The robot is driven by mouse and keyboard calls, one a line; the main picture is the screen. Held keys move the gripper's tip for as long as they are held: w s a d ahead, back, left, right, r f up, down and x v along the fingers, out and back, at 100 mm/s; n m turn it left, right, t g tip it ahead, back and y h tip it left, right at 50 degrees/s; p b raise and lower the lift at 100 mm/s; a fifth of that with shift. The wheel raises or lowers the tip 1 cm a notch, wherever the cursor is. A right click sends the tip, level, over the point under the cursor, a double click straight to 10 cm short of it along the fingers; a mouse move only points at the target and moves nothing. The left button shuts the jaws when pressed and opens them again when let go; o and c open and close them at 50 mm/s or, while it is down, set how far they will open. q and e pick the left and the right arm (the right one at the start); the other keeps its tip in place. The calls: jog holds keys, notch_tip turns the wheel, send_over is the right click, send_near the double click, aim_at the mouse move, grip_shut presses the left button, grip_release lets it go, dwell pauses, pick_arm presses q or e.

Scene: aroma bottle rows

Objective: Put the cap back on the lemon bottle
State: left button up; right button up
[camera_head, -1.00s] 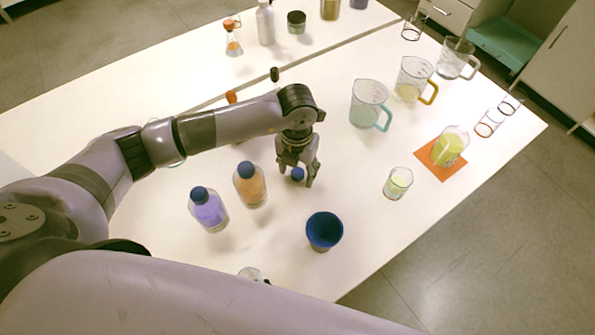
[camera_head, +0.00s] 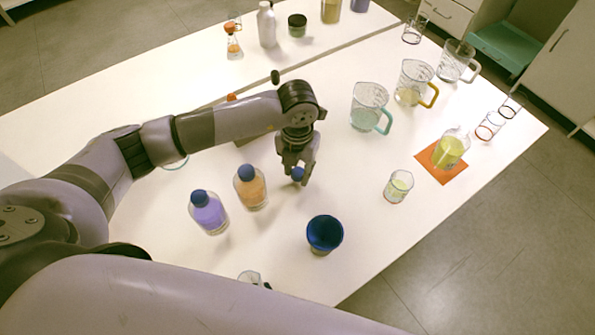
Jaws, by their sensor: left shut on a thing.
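My left gripper (camera_head: 296,175) is over the middle of the white table. It is shut on a small blue cap (camera_head: 297,174). Whether the cap still touches the table is hard to tell. A clear vessel with yellow liquid (camera_head: 449,150), which looks like the lemon bottle, stands upright and uncapped on an orange mat (camera_head: 440,176) to the right, well apart from the gripper. My right gripper is not in view.
Purple (camera_head: 208,213) and orange (camera_head: 250,188) bottles with blue caps stand left of the gripper. A blue cup (camera_head: 324,232) is in front. A small glass (camera_head: 398,186) and a teal-handled jug (camera_head: 369,108) stand between gripper and mat.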

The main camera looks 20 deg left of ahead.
aim_at(298, 172)
pick_arm(q)
notch_tip(298, 172, up, 18)
jog(key=b, duration=0.1)
jog(key=shift+r, duration=0.25)
dwell(0.5)
